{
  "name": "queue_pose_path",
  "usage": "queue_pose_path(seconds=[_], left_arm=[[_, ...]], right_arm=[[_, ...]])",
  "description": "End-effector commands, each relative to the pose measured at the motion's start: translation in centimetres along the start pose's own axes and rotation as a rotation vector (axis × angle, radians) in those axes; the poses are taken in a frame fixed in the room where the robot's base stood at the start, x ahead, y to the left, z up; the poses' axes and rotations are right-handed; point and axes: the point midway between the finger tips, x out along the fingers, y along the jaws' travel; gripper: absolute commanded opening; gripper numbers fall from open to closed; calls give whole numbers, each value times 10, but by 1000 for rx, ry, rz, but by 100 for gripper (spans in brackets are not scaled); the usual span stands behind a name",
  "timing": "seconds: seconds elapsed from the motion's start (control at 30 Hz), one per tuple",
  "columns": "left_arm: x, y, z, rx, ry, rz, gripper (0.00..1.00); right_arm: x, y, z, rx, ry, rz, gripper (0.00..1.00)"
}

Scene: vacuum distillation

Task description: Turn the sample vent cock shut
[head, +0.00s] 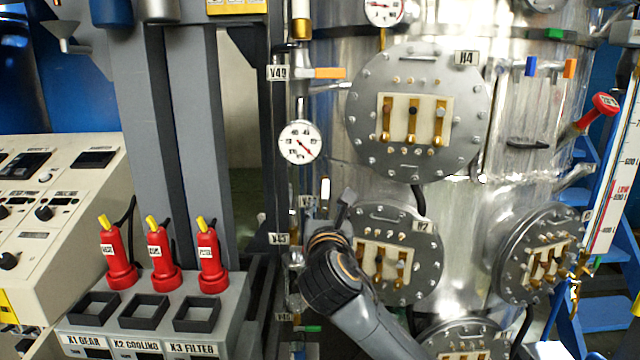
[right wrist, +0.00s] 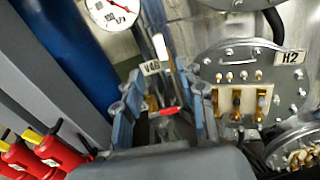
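My right gripper (head: 338,212) is in front of the thin valve pipe at the left side of the steel column. In the right wrist view its two blue-grey fingers (right wrist: 160,95) stand apart. A small red-topped part (right wrist: 168,111) shows between them; I cannot tell whether they touch it. A white-ended lever (right wrist: 160,46) stands nearly upright just beyond the fingers, beside a V-numbered tag (right wrist: 150,67). The lever also shows in the head view (head: 325,188) just above the gripper. No label naming the sample vent cock is readable. My left gripper is not in view.
An orange lever (head: 328,73) points right at tag V40 (head: 278,73). A dial gauge (head: 300,142) is above the gripper. Flange H2 (head: 425,285) is close on the right, with flange H4 (head: 440,150) above.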

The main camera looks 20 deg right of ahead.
Motion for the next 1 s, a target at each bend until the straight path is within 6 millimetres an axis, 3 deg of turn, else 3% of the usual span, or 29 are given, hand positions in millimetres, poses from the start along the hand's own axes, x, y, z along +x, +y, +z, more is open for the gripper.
queue_pose_path(seconds=[0.53, 0.73, 1.0], left_arm=[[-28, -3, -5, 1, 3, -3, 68], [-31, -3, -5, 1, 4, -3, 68], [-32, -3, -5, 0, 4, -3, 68]], right_arm=[[100, 0, 0, 4, 5, 1, 40], [119, 0, 0, 5, 3, 0, 40], [125, 0, -1, 5, 2, 2, 40]])
